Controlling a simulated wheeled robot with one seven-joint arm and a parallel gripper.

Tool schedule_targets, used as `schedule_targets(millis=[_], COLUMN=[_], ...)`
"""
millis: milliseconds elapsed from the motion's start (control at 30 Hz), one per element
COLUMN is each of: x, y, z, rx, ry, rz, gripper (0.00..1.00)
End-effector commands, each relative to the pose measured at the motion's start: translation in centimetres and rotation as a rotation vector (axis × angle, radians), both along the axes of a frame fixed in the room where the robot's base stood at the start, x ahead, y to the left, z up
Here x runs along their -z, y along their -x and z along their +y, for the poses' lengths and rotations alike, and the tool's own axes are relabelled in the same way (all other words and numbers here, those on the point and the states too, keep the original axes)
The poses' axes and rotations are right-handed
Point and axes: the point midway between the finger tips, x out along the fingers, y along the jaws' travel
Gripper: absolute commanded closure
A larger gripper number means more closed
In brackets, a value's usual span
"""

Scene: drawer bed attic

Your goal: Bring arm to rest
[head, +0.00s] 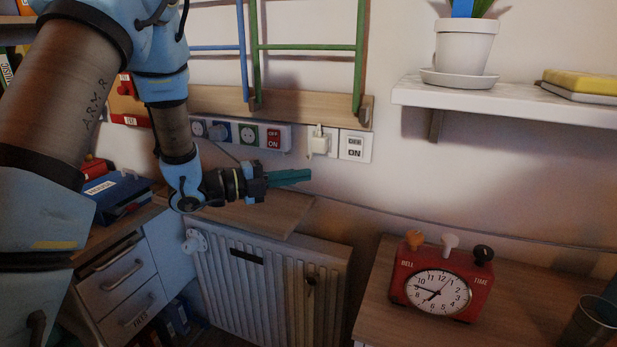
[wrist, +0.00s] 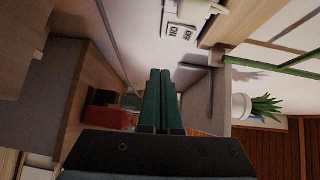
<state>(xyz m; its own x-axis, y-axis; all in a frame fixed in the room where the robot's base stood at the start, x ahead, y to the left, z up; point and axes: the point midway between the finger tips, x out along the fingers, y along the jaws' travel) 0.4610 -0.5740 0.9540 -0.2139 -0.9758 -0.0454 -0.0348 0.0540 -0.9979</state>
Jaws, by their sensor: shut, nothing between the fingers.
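My gripper (head: 290,177) is in the middle of the head view, at the end of my blue arm. Its teal fingers are shut and empty, pointing right. It is in the air in front of the wall, above the radiator and below the row of sockets and switches. In the wrist view the two green fingers (wrist: 162,100) lie side by side with nothing held. My arm comes in from the upper left and bends down to the gripper.
A white radiator (head: 262,277) with a wooden board (head: 250,212) stands below. A red clock (head: 437,288) sits on the wooden top at right. A wall shelf (head: 510,101) holds a potted plant (head: 465,48). A light switch (head: 355,146) is on the wall. A blue binder (head: 118,192) lies at left.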

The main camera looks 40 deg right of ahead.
Motion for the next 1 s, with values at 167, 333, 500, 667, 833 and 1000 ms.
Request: schedule_targets(millis=[167,333,500,667,833,1000], x=[0.0,0.0,0.0,-0.2,-0.1,0.4], y=[0.0,0.0,0.0,-2.5,-10.2,-16.3], z=[0.1,0.0,0.0,0.8,5.7,15.7], rx=[0.000,0.000,-0.001,-0.107,-0.491,-0.988], ry=[0.000,0.000,0.000,-0.059,-0.237,-0.370], rz=[0.000,0.000,0.000,0.033,0.215,0.558], gripper=[1.00,1.00,1.00,1.00,1.00,1.00])
